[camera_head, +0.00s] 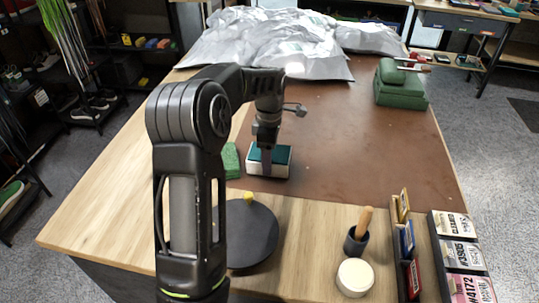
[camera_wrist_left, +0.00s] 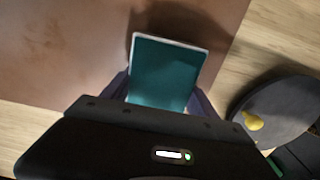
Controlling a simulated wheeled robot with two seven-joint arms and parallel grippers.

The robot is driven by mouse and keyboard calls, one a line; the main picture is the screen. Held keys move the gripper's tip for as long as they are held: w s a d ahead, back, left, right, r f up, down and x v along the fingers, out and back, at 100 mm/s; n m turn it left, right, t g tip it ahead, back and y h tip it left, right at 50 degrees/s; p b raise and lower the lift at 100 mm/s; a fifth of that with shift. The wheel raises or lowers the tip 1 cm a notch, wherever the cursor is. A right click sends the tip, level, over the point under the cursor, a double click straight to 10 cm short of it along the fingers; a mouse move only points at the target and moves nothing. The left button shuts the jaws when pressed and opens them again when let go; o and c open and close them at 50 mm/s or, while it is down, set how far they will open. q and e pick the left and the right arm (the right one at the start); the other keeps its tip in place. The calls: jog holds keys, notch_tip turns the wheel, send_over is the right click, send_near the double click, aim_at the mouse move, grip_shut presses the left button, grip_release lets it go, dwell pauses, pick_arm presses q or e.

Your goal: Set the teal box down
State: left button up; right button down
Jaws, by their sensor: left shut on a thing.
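The teal box (camera_head: 282,162) has a teal top and white sides. It is at the near left edge of the brown mat (camera_head: 350,140), and I cannot tell for sure whether it touches the surface. My left gripper (camera_head: 266,165) points down and is shut on the box. In the left wrist view the teal top (camera_wrist_left: 168,72) shows between the two fingers of the left gripper (camera_wrist_left: 160,98). My right gripper is not in view.
A green block (camera_head: 230,160) lies just left of the box. A dark round disc (camera_head: 252,238) with a yellow piece is nearer. A brush in a dark cup (camera_head: 355,242), a cream round pad (camera_head: 355,277) and label racks (camera_head: 462,255) stand at the near right. Grey bags (camera_head: 275,45) fill the back.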

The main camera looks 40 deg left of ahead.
pick_arm(q)
jog(key=o, duration=1.8)
jog(key=shift+f, duration=0.1)
jog(key=shift+r, duration=0.2)
notch_tip(320, 180, up, 8)
jog(key=shift+r+b, duration=0.1)
jog(key=shift+b, duration=0.3)
notch_tip(320, 180, up, 4)
jog(key=shift+f+p, duration=0.1)
jog(key=shift+p, duration=0.7)
jog(key=shift+f, duration=0.1)
